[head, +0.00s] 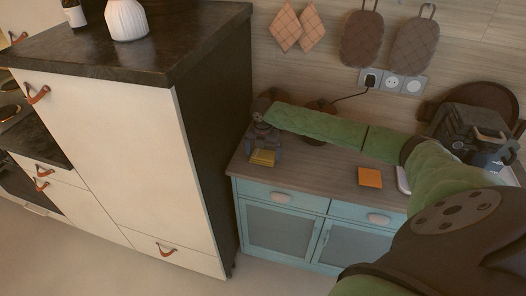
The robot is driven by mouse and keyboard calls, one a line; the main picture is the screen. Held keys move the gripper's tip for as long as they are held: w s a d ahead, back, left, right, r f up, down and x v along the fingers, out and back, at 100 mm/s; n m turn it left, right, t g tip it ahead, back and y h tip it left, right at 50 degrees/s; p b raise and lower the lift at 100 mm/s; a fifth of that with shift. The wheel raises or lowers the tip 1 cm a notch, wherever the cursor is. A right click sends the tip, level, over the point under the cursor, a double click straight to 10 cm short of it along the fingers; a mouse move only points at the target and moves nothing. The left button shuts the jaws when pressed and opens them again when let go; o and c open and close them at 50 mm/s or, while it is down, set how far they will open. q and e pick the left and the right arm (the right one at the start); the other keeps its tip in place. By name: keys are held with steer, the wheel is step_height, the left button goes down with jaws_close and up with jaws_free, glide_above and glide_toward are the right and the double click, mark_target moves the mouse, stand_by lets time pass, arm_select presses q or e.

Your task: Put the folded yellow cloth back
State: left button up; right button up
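The folded yellow cloth (262,158) is a small flat yellow piece at the left end of the wooden top of the blue cabinet. My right arm reaches in from the right across the cabinet. Its gripper (264,149) points down right at the cloth, with dark finger parts on either side of it. At this size I cannot tell whether the fingers grip the cloth or only stand around it, or whether the cloth touches the top. My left gripper is not in view.
An orange folded cloth (370,177) lies on the wooden top (318,176). A tall cream cabinet (120,150) with a dark side stands close left of my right gripper. A dark coffee machine (470,130) stands at the right. Brown pots (319,106) stand behind my arm.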

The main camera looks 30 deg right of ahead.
mark_target(263, 153)
steer(key=shift+r+b, duration=0.3)
steer(key=shift+r, duration=0.15)
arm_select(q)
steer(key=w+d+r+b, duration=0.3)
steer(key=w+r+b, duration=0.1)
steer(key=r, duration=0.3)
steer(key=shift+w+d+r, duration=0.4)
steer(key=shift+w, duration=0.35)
arm_select(e)
step_height(263, 153, up, 12)
steer(key=shift+f, duration=0.25)
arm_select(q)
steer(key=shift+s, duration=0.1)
arm_select(e)
steer(key=shift+f, duration=0.1)
